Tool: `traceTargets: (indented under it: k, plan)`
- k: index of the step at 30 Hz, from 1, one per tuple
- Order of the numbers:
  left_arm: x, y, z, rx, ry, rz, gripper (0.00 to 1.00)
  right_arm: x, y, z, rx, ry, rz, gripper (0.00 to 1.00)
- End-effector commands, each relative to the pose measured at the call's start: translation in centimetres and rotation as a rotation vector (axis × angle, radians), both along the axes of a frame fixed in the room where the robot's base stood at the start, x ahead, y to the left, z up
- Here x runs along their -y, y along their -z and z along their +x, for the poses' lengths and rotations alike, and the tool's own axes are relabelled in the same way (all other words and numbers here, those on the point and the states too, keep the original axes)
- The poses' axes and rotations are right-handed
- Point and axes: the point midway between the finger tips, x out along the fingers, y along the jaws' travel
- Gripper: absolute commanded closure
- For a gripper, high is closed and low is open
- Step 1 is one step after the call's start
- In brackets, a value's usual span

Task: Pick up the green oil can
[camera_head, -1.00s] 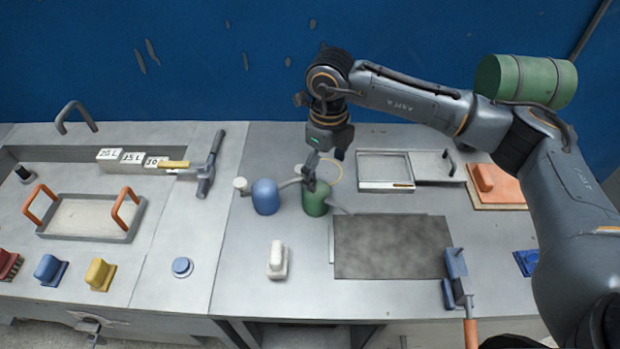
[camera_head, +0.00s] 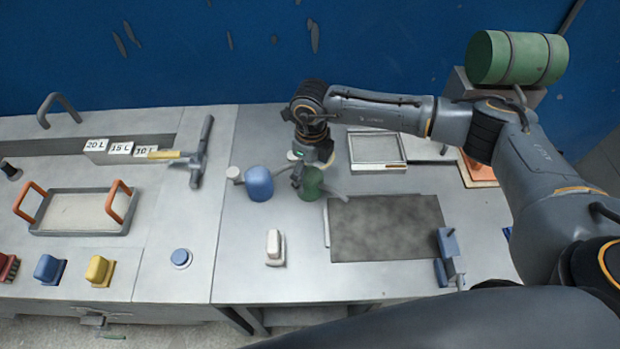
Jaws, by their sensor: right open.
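The green oil can (camera_head: 312,187) stands on the grey bench, with its thin spout pointing right. A blue can (camera_head: 259,184) stands just left of it. My right gripper (camera_head: 304,176) points down at the top of the green can. Its jaws are open. One finger shows at the can's upper left, and the other is hard to make out. I cannot tell whether the fingers touch the can. My left gripper is not in view.
A dark flat plate (camera_head: 386,229) lies right of the cans, and a white-handled block (camera_head: 275,247) in front. A shallow metal frame (camera_head: 377,148) lies behind. A hammer-like tool (camera_head: 200,153) and an orange-handled tray (camera_head: 77,212) are at left.

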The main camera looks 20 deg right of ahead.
Motion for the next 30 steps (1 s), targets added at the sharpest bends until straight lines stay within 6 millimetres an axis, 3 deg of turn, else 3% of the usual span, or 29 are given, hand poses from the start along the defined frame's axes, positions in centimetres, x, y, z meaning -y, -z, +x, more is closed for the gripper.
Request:
traceTargets:
  k: [3, 9, 16, 26, 30]
  plan:
    - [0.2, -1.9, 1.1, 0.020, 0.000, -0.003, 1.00, -0.5, 1.5, -0.4, -0.006, -0.001, -0.001, 0.10]
    - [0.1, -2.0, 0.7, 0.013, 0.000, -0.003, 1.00, -0.4, 3.6, -0.2, -0.001, -0.001, 0.001, 0.10]
    - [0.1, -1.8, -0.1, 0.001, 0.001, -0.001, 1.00, -0.4, 3.8, -0.2, -0.001, -0.001, 0.001, 0.12]
    - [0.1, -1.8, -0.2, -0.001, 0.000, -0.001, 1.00, -0.4, 3.7, -0.2, -0.001, 0.000, 0.001, 0.80]
    - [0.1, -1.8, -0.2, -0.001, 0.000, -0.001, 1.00, -0.4, 3.7, -0.2, 0.000, 0.000, 0.001, 0.81]
